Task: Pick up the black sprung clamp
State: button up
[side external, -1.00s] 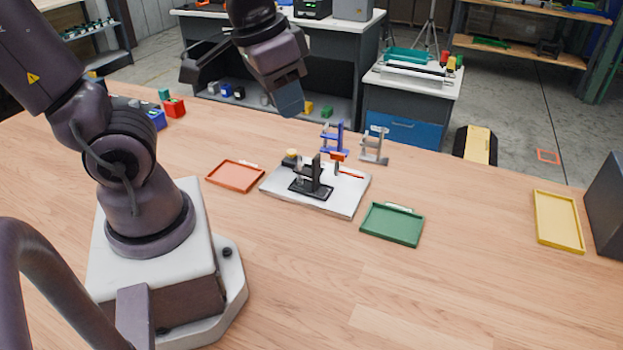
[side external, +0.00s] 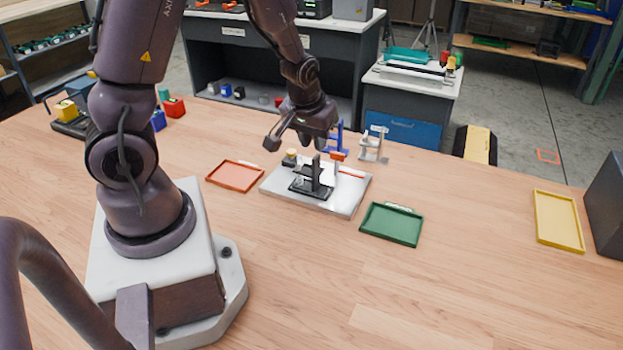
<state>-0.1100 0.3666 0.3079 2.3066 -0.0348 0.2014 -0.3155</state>
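The black sprung clamp (side external: 313,183) stands upright on a pale grey plate (side external: 343,206) in the middle of the table. Its dark base lies flat on the plate and a post rises from it. My gripper (side external: 300,143) is above and slightly behind the clamp, pointing down, with its fingers spread and nothing seen between them. It looks apart from the clamp, though the exact gap is hard to judge from this side.
A blue clamp (side external: 341,148), partly hidden by my gripper, and a grey clamp (side external: 374,146) stand behind the plate. A small yellow-topped piece (side external: 290,155) is at the plate's back left. Orange (side external: 235,177), green (side external: 391,224) and yellow (side external: 558,221) trays lie around.

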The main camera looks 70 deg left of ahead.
aim_at(315, 157)
jog(key=shift+s+x, duration=0.1)
jog(key=shift+x, duration=1.65)
jog(key=shift+s+x, duration=0.15)
jog(key=shift+x, duration=1.6)
grip_shut()
